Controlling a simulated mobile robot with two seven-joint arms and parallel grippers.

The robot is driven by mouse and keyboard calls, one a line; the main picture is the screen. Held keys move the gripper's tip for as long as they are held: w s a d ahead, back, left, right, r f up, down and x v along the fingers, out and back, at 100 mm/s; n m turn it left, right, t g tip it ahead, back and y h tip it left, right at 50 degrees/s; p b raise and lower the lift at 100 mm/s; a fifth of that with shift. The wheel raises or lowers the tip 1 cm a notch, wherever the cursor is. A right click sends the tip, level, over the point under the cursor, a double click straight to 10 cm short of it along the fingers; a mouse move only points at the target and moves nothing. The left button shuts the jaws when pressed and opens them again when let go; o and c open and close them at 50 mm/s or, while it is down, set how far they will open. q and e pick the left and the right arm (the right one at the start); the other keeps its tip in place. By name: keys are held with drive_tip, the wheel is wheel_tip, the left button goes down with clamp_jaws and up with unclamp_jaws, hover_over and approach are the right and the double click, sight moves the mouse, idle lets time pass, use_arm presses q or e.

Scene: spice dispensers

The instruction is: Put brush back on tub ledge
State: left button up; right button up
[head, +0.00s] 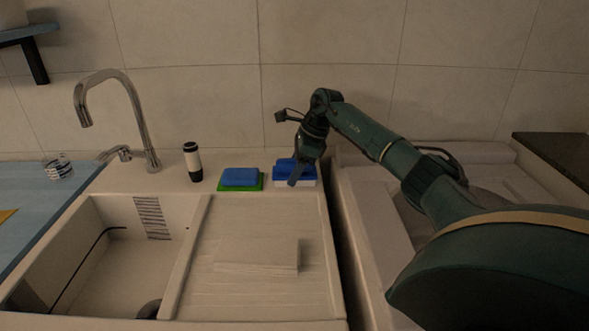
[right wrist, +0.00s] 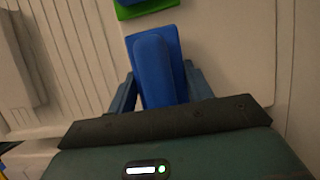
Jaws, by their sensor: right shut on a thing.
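The brush (head: 284,166) has a blue top and a pale underside. It is at the back of the sink unit, on or just above the pale ledge (head: 222,191); I cannot tell if it touches. My right gripper (head: 297,176) is over the brush's right part, pointing down. In the right wrist view the blue brush (right wrist: 153,58) has a raised grip that runs between the fingers of my right gripper (right wrist: 160,88), which is shut on it. The fingers hide part of the brush. My left gripper is not in view.
A blue sponge (head: 241,176) on a green base lies left of the brush. A black-and-white bottle (head: 192,162) and a tap (head: 147,130) stand further left. The drainboard (head: 257,223) is in front. A pale tub (head: 372,222) is right, across a dark gap.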

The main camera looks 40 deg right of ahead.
drive_tip(key=shift+f, duration=0.1)
drive_tip(key=o, duration=0.9)
drive_tip(key=shift+o, duration=0.2)
drive_tip(key=v, duration=1.2)
